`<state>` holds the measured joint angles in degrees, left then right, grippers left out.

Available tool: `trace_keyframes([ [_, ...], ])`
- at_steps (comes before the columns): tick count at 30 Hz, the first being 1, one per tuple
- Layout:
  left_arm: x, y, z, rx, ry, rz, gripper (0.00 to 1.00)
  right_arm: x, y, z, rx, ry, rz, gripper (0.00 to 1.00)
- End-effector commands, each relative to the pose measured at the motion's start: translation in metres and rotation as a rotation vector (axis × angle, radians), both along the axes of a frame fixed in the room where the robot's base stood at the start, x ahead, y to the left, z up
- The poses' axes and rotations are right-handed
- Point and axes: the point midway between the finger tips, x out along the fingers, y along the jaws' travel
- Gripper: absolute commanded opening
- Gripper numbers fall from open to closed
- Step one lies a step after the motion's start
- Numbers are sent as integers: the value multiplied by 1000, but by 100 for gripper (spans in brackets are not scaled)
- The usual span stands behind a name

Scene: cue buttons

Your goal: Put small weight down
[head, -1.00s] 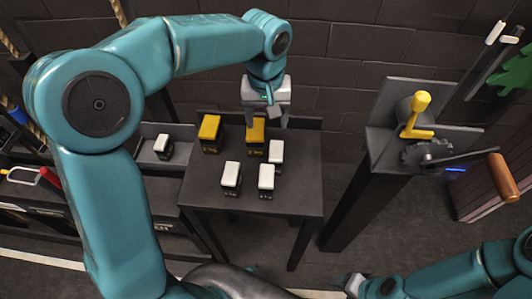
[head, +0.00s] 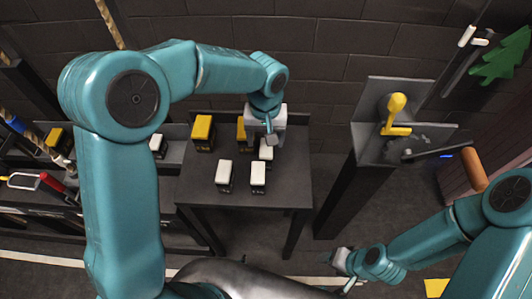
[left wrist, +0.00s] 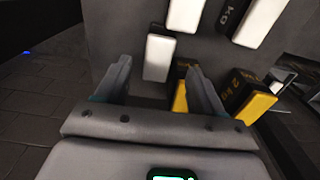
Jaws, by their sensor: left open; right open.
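White-topped small weights stand on the dark table (head: 290,195): two near its front, at left (head: 223,174) and right (head: 258,176), and one further back (head: 266,152). My left gripper (head: 270,138) is open, just behind and above that back weight, partly covering it. In the left wrist view, the open fingers of my left gripper (left wrist: 160,85) have a white-topped weight (left wrist: 158,58) in the gap ahead, apparently ungripped. Yellow-topped weights stand at the back of the table (head: 203,130), one partly hidden by my gripper (head: 241,130). My right gripper (head: 343,262) is open and empty, low at the front.
A side shelf at the left holds another white-topped weight (head: 157,146) and a yellow-topped one (head: 57,138). A stand with a yellow crank handle (head: 396,112) is right of the table.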

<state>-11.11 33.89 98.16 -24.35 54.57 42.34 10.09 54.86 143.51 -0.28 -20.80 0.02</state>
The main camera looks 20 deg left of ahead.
Motion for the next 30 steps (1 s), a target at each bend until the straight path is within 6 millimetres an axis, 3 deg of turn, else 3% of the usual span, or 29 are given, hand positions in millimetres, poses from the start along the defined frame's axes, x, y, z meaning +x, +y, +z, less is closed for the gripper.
trace_keyframes([
  [18,4,-1,-76,1,1,3,68,0,0,12,0,0,0,64],
  [26,5,-1,-79,0,-1,4,68,0,0,12,0,0,0,64],
  [30,5,0,-79,0,-1,4,22,0,0,12,0,0,0,64],
])
